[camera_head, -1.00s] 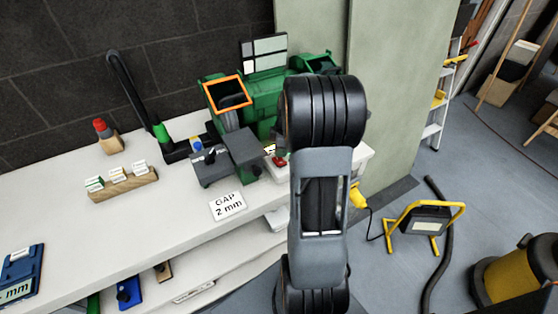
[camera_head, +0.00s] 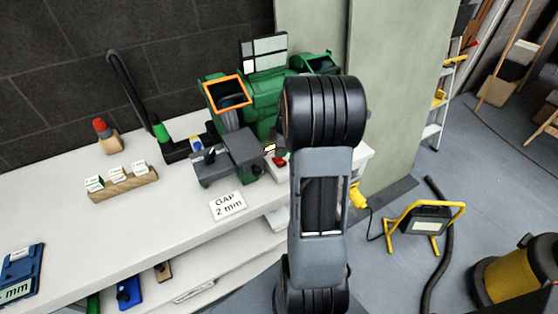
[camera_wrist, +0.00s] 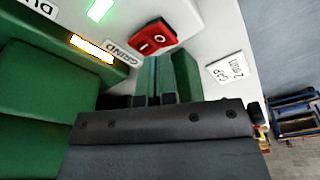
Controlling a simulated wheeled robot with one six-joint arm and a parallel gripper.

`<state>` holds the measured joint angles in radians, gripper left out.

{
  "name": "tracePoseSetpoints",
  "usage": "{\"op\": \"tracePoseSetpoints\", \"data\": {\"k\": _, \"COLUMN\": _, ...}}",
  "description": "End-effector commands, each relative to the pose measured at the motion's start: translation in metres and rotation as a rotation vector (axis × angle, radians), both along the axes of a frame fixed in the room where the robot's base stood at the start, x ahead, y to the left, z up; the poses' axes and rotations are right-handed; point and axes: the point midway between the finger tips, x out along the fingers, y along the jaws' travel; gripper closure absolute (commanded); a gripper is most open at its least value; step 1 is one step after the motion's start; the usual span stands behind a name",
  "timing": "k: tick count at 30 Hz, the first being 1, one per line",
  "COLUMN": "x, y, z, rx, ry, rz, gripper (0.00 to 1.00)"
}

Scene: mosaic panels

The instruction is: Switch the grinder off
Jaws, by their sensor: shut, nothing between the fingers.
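The green grinder (camera_head: 267,95) stands at the back of the white bench, and its green side fills the left of the wrist view (camera_wrist: 45,95). Its red switch (camera_wrist: 155,39), marked I and O, sits on a pale panel beside the word GRIND; it also shows in the head view (camera_head: 279,161). I cannot tell which side of the switch is pressed. A green lamp (camera_wrist: 99,10) glows beside it, with a bright yellowish strip nearby. My gripper (camera_wrist: 157,72) is shut and empty, its tips just short of the switch in the picture. In the head view my arm hides it.
A GAP 2 mm card (camera_head: 228,206) lies on the bench (camera_head: 150,230). A wooden block with tags (camera_head: 122,184), a red-topped piece (camera_head: 105,135) and a black hose are at the left. A yellow-framed work lamp (camera_head: 425,225) stands on the floor to the right.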

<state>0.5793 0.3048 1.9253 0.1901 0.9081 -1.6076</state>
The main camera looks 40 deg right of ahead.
Motion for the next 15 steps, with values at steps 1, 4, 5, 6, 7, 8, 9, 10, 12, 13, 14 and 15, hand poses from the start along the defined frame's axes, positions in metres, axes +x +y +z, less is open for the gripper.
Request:
{"op": "tracePoseSetpoints", "data": {"k": 1, "x": -0.0001, "y": 0.0001, "z": -0.0014, "rx": 0.000, "ry": 0.000, "rz": 0.000, "gripper": 1.00}}
{"op": "tracePoseSetpoints", "data": {"k": 4, "x": -0.0001, "y": 0.0000, "z": -0.0029, "rx": 0.000, "ry": 0.000, "rz": 0.000, "gripper": 1.00}}
{"op": "tracePoseSetpoints", "data": {"k": 5, "x": -0.0001, "y": 0.0001, "z": -0.0034, "rx": 0.000, "ry": 0.000, "rz": 0.000, "gripper": 1.00}}
{"op": "tracePoseSetpoints", "data": {"k": 6, "x": -0.0001, "y": 0.0001, "z": -0.0040, "rx": 0.000, "ry": 0.000, "rz": 0.000, "gripper": 1.00}}
{"op": "tracePoseSetpoints", "data": {"k": 7, "x": -0.0001, "y": 0.0000, "z": -0.0046, "rx": 0.000, "ry": 0.000, "rz": 0.000, "gripper": 1.00}}
{"op": "tracePoseSetpoints", "data": {"k": 8, "x": -0.0001, "y": 0.0000, "z": -0.0051, "rx": 0.001, "ry": 0.001, "rz": 0.000, "gripper": 1.00}}
{"op": "tracePoseSetpoints", "data": {"k": 9, "x": -0.0001, "y": 0.0001, "z": -0.0056, "rx": 0.001, "ry": 0.001, "rz": 0.000, "gripper": 1.00}}
{"op": "tracePoseSetpoints", "data": {"k": 10, "x": -0.0001, "y": 0.0001, "z": -0.0061, "rx": 0.000, "ry": 0.000, "rz": 0.000, "gripper": 1.00}}
{"op": "tracePoseSetpoints", "data": {"k": 12, "x": -0.0001, "y": 0.0000, "z": -0.0072, "rx": 0.001, "ry": 0.001, "rz": 0.000, "gripper": 1.00}}
{"op": "tracePoseSetpoints", "data": {"k": 13, "x": -0.0001, "y": 0.0001, "z": -0.0076, "rx": 0.001, "ry": 0.001, "rz": 0.000, "gripper": 1.00}}
{"op": "tracePoseSetpoints", "data": {"k": 14, "x": -0.0001, "y": 0.0001, "z": -0.0080, "rx": 0.001, "ry": 0.001, "rz": 0.000, "gripper": 1.00}}
{"op": "tracePoseSetpoints", "data": {"k": 15, "x": -0.0001, "y": 0.0000, "z": -0.0086, "rx": 0.001, "ry": 0.001, "rz": 0.000, "gripper": 1.00}}
